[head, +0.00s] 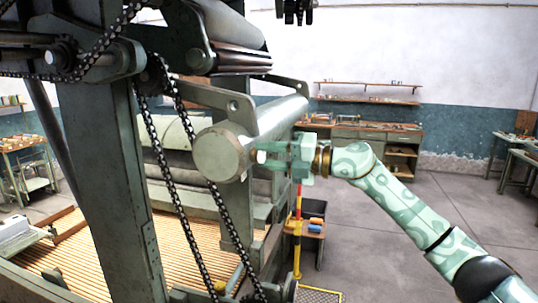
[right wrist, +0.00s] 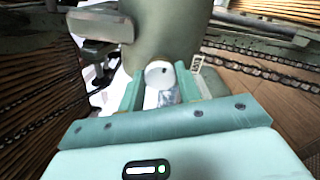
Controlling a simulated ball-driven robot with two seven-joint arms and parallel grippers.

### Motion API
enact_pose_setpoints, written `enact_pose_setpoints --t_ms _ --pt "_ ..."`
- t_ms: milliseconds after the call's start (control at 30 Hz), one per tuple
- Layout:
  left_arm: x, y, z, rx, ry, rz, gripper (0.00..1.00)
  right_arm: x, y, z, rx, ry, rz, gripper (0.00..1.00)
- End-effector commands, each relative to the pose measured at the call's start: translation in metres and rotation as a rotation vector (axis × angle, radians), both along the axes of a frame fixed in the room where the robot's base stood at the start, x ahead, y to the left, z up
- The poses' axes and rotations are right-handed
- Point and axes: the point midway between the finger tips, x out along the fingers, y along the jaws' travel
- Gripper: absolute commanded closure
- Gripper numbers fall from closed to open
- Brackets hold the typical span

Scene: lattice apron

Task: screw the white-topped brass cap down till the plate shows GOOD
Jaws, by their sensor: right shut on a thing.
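A pale grey patch lies just below the white top, too blurred to read. I see no plate with the word GOOD. My left gripper is not in view.
Chains (head: 185,150) hang in front of the machine's green frame (head: 112,190), left of the roller. A slatted bed (head: 100,262) lies below. A red and yellow post (head: 298,225) stands below my right gripper. The floor at right (head: 385,240) is clear.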

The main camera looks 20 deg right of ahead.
Motion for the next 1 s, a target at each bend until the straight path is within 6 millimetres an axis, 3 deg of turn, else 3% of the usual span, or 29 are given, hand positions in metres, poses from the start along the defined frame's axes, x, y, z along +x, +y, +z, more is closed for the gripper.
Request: enact_pose_setpoints --t_ms 200,233,300,667,767,1000 --pt "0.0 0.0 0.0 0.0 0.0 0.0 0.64 0.001 -0.002 0.003 0.001 -0.007 -0.006 0.89" --pt "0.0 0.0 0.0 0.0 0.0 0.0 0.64 0.001 -0.002 0.003 0.001 -0.007 -0.006 0.58" --pt "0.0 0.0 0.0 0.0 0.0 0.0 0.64 0.001 -0.002 0.002 0.002 -0.006 -0.005 0.44" --pt "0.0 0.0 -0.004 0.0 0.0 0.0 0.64 -0.003 -0.006 -0.001 0.0 -0.004 -0.002 0.44" --pt "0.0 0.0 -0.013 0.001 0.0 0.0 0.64 -0.012 -0.02 -0.003 -0.002 -0.004 -0.004 0.44" --pt "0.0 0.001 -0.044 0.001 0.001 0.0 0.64 -0.047 -0.073 -0.006 -0.003 -0.004 -0.007 0.44"
